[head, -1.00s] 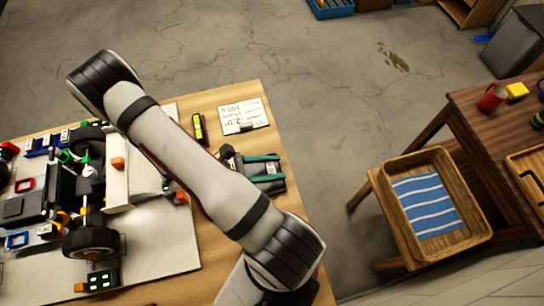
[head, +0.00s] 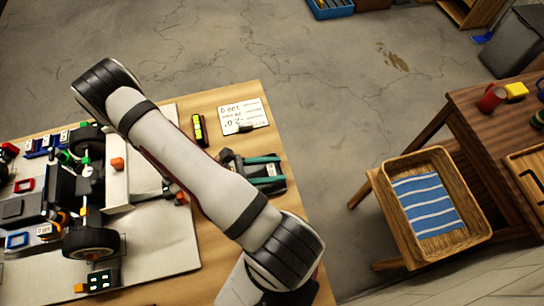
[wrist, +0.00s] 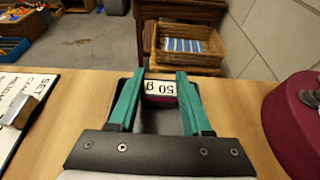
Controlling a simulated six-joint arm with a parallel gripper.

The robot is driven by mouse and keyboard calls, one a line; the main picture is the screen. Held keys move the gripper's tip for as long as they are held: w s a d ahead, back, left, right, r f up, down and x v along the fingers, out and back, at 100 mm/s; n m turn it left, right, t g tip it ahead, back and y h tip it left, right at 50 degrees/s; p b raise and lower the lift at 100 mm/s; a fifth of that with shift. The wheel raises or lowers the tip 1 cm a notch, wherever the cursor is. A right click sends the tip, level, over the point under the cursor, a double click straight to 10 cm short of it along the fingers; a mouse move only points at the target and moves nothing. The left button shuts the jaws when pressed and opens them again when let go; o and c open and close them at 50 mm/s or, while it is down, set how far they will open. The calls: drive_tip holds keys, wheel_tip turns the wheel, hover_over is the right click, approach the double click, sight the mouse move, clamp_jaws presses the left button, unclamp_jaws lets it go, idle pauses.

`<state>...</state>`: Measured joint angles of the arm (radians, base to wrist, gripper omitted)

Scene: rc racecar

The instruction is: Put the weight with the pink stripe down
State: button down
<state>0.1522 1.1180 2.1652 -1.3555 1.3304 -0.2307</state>
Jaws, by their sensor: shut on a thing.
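My gripper, with two green fingers, shows in the wrist view (wrist: 161,76) and in the head view (head: 281,167) near the right edge of the table. It is shut on a small weight (wrist: 159,88) with a white "50 g" label and a dark pink stripe below it. The weight sits between the fingertips, over a dark pad (wrist: 165,116) on the wood. I cannot tell whether it touches the pad. In the head view the weight is hard to make out between the fingers.
A written card (head: 243,115) and a yellow-and-black item (head: 199,130) lie beyond the gripper. The model racecar (head: 60,200) stands on a pale board at left. Across a floor gap, a wicker basket (head: 474,215) holds a blue striped cloth. Bare wood surrounds the pad.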

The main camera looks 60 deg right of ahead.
sight(270, 172)
drive_tip(key=shift+w+f, duration=0.1)
drive_tip(key=shift+f, duration=0.55)
drive_tip(key=shift+c, duration=1.3)
unclamp_jaws()
drive_tip(key=shift+m+y, duration=0.4)
drive_tip(key=r, duration=0.9)
drive_tip(key=shift+a+r, duration=0.1)
drive_tip(key=shift+a, duration=0.25)
drive_tip(key=w+a+m+g+y, duration=0.1)
drive_tip(key=w+a+m+y, duration=0.2)
drive_tip(key=a+m+y, duration=0.4)
drive_tip(key=w+a+m+g+y, duration=0.1)
drive_tip(key=w+a+m+y, duration=0.2)
drive_tip(key=a+m+y, duration=0.35)
drive_tip(key=w+a+r+m+t+y, duration=0.5)
drive_tip(key=w+r+m+t+y, duration=0.3)
drive_tip(key=w+m+t, duration=0.3)
drive_tip(key=shift+w+r+m+t+y, duration=0.2)
drive_tip(key=shift+w+m+t+y, duration=0.25)
drive_tip(key=shift+m+t, duration=0.6)
